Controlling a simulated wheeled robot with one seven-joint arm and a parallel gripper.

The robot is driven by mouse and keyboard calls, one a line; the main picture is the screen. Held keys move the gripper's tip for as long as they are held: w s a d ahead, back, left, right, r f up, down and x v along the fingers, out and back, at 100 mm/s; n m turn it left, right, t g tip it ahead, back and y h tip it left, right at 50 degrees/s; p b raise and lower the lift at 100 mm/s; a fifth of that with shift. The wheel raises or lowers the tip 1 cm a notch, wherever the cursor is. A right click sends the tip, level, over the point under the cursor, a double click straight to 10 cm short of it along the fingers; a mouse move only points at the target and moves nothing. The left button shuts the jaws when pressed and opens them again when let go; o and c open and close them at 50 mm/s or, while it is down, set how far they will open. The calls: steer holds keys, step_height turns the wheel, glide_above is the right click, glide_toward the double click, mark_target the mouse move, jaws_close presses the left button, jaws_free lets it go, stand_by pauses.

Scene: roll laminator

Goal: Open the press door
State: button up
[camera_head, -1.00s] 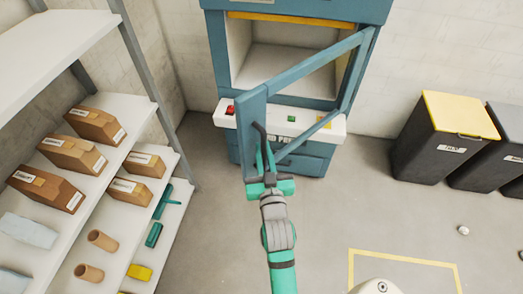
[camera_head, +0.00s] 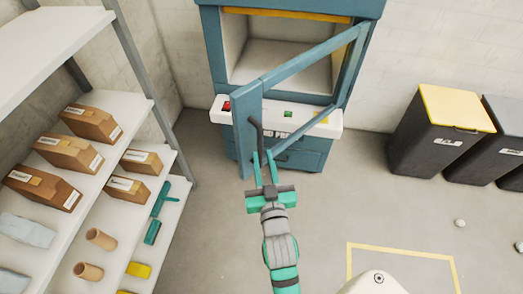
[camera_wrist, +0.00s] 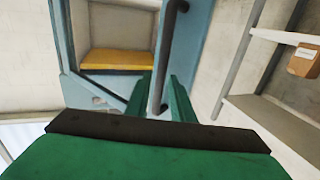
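The press (camera_head: 270,160) stands at the back with its pale chamber (camera_head: 285,65) in view. Its blue framed door (camera_head: 247,125) stands open, swung out towards me, with the hinge side at the right and the free edge at the left. A dark bar handle (camera_head: 258,135) is on the free upright; it also shows in the wrist view (camera_wrist: 168,45). My gripper (camera_head: 265,160) is at the handle's lower end. Its green fingers are apart, one on each side of the bar in the wrist view, with gaps that look small. Exact contact is hard to tell.
A shelf rack (camera_head: 120,110) with boxes stands at the left. A dark bin with a yellow lid (camera_head: 457,108) and a grey-lidded bin (camera_head: 505,115) stand at the right. The floor between (camera_head: 350,200) is mostly clear, with a yellow marked outline (camera_head: 400,250) in front.

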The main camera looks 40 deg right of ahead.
steer(key=shift+v, duration=2.85)
